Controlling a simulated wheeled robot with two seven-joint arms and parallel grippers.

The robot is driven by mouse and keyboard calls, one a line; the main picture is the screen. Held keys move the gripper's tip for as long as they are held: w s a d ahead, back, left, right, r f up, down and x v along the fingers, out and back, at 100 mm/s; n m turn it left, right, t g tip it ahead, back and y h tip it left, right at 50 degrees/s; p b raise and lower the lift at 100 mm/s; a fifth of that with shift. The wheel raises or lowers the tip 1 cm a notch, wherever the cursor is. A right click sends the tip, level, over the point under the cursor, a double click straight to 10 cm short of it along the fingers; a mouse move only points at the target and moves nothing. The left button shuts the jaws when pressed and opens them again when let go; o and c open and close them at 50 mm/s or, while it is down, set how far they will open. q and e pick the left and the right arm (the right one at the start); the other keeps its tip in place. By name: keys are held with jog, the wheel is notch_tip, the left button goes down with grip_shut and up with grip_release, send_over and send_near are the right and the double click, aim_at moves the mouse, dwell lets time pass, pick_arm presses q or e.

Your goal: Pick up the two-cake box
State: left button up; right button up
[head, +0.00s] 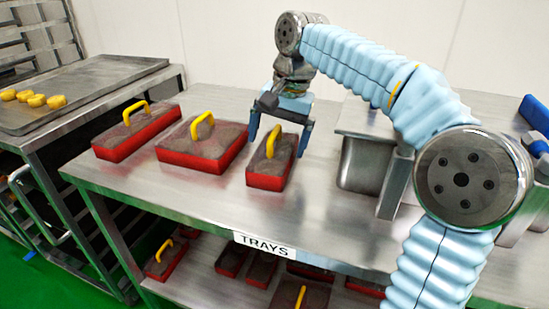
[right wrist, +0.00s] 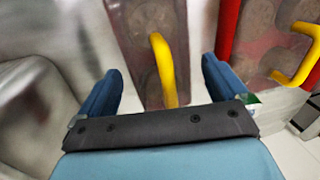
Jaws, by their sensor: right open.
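The two-cake box (head: 268,181) looks to be the narrow red box with a yellow handle, rightmost of the three on the steel table. Its brown top shows round shapes in the right wrist view (right wrist: 143,88). My right gripper (head: 277,147) is open above this box, its fingers to either side of the yellow handle (head: 273,140). In the right wrist view the handle (right wrist: 164,70) stands between the two blue fingers, with clear space on both sides. My left gripper is out of view.
A wider red box (head: 202,157) and another (head: 135,137) stand to the left on the table (head: 205,205). A steel container (head: 362,165) is close on the right. More red boxes sit on the shelf below. A tray (head: 75,92) with yellow cakes stands far left.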

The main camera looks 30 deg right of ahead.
jog(key=shift+f, duration=0.65)
jog(key=shift+w, duration=0.1)
jog(key=shift+a, duration=0.1)
jog(key=c, duration=0.9)
jog(key=shift+r, duration=0.15)
